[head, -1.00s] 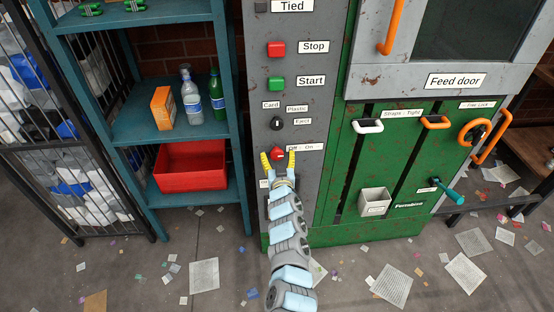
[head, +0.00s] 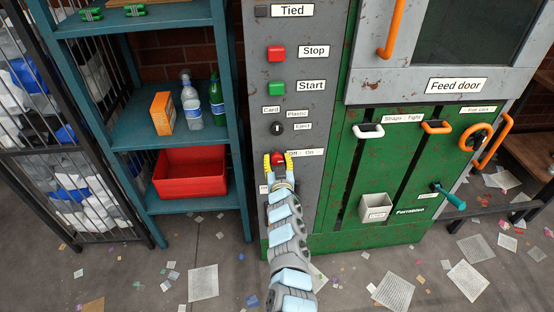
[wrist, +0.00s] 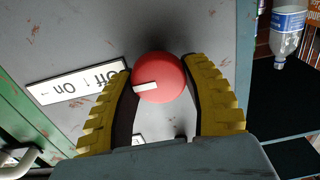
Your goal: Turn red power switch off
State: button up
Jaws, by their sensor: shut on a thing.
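The red power switch (head: 278,158) is a round red knob on the grey control panel, beside the "Off - On" label (head: 304,152). In the wrist view the red knob (wrist: 158,78) has a white pointer mark at its lower left, on the side of the label (wrist: 80,84). My gripper (head: 278,162) has its yellow fingers on either side of the knob and is shut on it. The wrist view also shows my gripper (wrist: 160,85) with one finger at each side of the knob. The fingers partly cover the label's edge.
Above the switch are a black Card/Plastic/Eject selector (head: 277,128), a green Start button (head: 276,88) and a red Stop button (head: 276,53). A blue shelf (head: 190,137) with bottles stands to the left. The green machine front (head: 390,235) with strap handles is to the right.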

jog(key=shift+a+n, duration=0.1)
jog(key=shift+n, duration=0.2)
jog(key=n+p, duration=0.2)
jog(key=n, duration=0.1)
jog(key=shift+a+r+n, duration=0.15)
jog(key=shift+n, duration=0.15)
jog(key=n, duration=0.4)
jog(key=shift+f+n, duration=0.2)
jog(key=shift+n, duration=0.1)
jog(key=n+b, duration=0.1)
jog(key=n, duration=0.4)
jog(key=shift+a+f, duration=0.1)
jog(key=shift+f, duration=0.05)
jog(key=shift+n+b, duration=0.7)
jog(key=shift+n, duration=1.4)
jog(key=o, duration=1.2)
jog(key=shift+f, duration=0.1)
